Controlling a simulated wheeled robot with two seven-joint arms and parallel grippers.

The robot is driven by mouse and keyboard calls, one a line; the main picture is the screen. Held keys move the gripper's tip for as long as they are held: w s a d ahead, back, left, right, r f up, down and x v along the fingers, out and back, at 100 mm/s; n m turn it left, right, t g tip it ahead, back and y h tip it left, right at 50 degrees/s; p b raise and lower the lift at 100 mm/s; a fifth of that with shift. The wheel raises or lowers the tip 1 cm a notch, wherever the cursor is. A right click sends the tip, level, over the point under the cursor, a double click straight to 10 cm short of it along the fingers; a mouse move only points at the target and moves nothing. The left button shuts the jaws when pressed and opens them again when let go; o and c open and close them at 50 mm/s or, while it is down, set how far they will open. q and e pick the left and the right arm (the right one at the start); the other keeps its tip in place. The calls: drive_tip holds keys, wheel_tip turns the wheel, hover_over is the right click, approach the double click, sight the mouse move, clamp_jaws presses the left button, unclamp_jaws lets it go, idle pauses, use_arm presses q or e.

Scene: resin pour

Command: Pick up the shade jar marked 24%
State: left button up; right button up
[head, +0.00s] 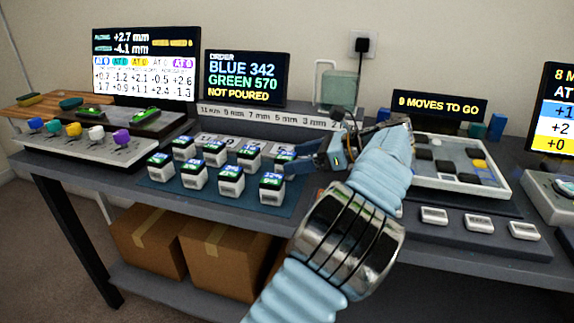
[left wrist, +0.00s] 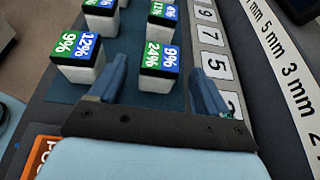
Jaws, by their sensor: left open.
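The jar marked 24% (left wrist: 152,80) is a white block-like jar with a green and blue top, 24% on green and 8% or 9% on blue. It stands on the dark blue mat (left wrist: 148,100). My left gripper (left wrist: 158,70) is open, a finger to each side of this jar and apart from it. In the head view the left gripper (head: 287,158) is at the right end of the back jar row. The jar (head: 279,160) there is partly hidden by the fingers. My right gripper is not in view.
A jar marked 12% and 9% (left wrist: 80,70) stands close beside the left finger in the wrist view. Several similar jars fill the mat to the left. A numbered strip (head: 262,118) runs behind them. A tray of dark and coloured tiles (head: 505,172) lies right.

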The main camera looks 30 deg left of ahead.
use_arm(q)
drive_tip(key=shift+x, duration=0.8)
drive_tip(key=c, duration=1.2)
drive_tip(key=shift+r, duration=0.15)
